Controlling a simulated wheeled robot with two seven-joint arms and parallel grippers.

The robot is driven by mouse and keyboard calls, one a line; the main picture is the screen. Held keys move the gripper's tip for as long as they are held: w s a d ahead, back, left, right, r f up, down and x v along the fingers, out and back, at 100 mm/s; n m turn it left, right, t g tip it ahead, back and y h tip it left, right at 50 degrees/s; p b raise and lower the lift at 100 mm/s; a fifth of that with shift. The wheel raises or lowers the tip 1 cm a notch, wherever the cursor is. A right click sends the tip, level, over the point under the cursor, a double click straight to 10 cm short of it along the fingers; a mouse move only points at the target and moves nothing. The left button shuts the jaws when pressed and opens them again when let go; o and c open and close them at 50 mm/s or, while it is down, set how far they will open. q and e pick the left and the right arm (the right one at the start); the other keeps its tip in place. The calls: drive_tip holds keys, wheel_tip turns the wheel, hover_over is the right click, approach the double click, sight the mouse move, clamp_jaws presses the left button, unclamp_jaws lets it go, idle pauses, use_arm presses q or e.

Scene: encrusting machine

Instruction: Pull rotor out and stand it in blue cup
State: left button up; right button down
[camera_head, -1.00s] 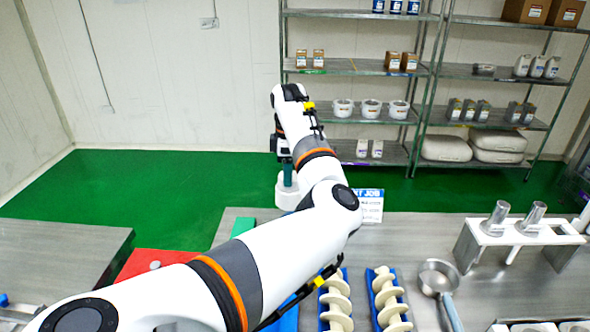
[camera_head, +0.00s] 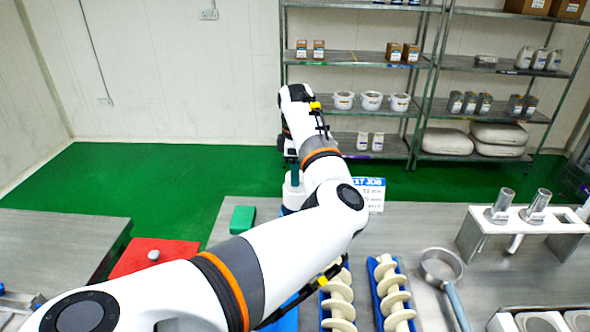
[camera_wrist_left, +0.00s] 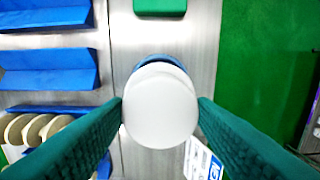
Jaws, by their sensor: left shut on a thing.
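The rotor is a white, round-topped piece (camera_wrist_left: 160,105) between the teal fingers of my left gripper (camera_head: 293,180). My left gripper is shut on it. In the head view the rotor (camera_head: 293,196) shows below the fingers, near the far edge of the steel table. A blue rim, likely the blue cup (camera_wrist_left: 158,60), shows just behind the rotor in the left wrist view. The rotor covers most of the cup, so I cannot tell how deep it sits in it or whether they touch. My right gripper is not in view.
A green block (camera_head: 243,219) lies left of the rotor. A NEXT JOB sign (camera_head: 370,194) stands close on its right. White augers (camera_head: 392,290) in blue trays, a steel pan (camera_head: 441,266) and a white rack (camera_head: 525,222) fill the right side. A red board (camera_head: 155,258) is at left.

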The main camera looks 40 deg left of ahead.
use_arm(q)
drive_tip(key=shift+r, duration=0.2)
idle(0.4)
drive_tip(key=shift+f, duration=0.1)
drive_tip(key=shift+w+f+b, duration=0.1)
drive_tip(key=shift+f+b, duration=1.1)
drive_tip(key=shift+f, duration=0.45)
drive_tip(key=shift+f, duration=0.1)
drive_tip(key=shift+f+b, duration=1.7)
drive_tip(key=shift+f, duration=0.75)
drive_tip(key=o, duration=1.5)
